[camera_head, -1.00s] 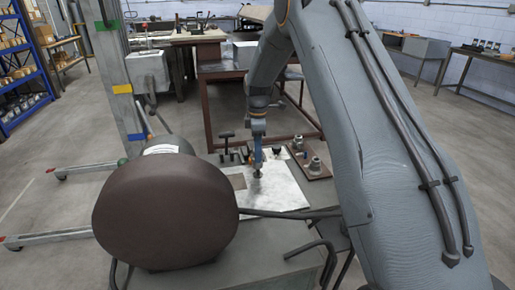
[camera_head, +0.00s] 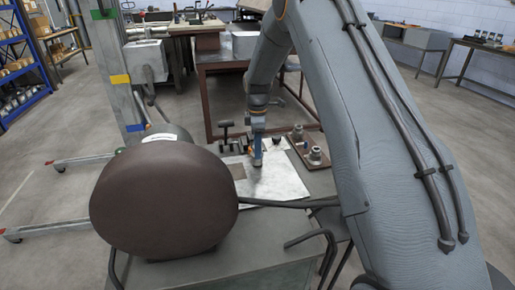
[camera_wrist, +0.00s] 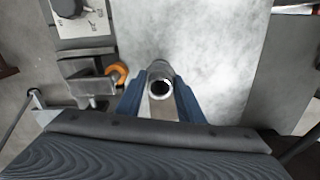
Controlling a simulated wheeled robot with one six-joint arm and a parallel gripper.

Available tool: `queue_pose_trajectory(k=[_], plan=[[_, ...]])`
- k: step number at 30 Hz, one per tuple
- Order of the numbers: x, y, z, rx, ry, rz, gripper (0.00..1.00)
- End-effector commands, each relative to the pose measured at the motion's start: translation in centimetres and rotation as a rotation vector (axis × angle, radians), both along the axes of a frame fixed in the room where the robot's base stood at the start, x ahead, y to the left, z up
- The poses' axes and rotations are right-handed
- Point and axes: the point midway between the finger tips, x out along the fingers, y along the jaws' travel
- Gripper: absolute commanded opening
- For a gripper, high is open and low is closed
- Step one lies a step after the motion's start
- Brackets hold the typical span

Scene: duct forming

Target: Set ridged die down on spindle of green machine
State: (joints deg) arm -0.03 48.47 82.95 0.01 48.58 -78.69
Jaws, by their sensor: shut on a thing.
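My gripper (camera_head: 257,158) hangs over a pale sheet on the bench, its blue fingers shut. In the wrist view my gripper (camera_wrist: 160,98) holds a grey metal ring-shaped piece, which I take for the ridged die (camera_wrist: 161,72), its round bore facing the camera. Ridges cannot be made out. A large dark brown rounded body (camera_head: 163,205) fills the left foreground of the head view, with a dark green part (camera_head: 182,134) behind it; I cannot tell whether this is the green machine. No spindle can be made out with certainty.
The pale sheet (camera_head: 282,185) lies on the grey bench. A brown board (camera_head: 316,167) with metal pieces stands to its right. In the wrist view a dark clamp (camera_wrist: 88,82) with an orange ring (camera_wrist: 118,74) lies close left of the gripper. A black bent bar (camera_head: 315,236) is in front.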

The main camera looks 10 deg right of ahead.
Motion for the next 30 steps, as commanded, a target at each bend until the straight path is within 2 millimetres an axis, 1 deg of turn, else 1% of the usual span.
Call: queue_pose_trajectory(k=[14, 15, 17, 18, 19, 26, 30], plan=[[0.05, 0.00, -0.54, 0.000, -0.001, 0.000, 0.00], [0.05, 0.00, -0.58, 0.000, -0.001, 0.000, 0.36], [0.05, 0.00, -0.56, 0.000, -0.001, 0.000, 0.46], [0.04, -0.01, -0.56, 0.000, -0.001, 0.000, 0.53], [0.03, -0.01, -0.57, 0.000, -0.001, 0.000, 0.56], [-0.04, 0.00, -0.66, 0.000, 0.001, 0.000, 0.56], [0.05, 0.00, -0.03, 0.000, -0.001, 0.000, 0.56]])
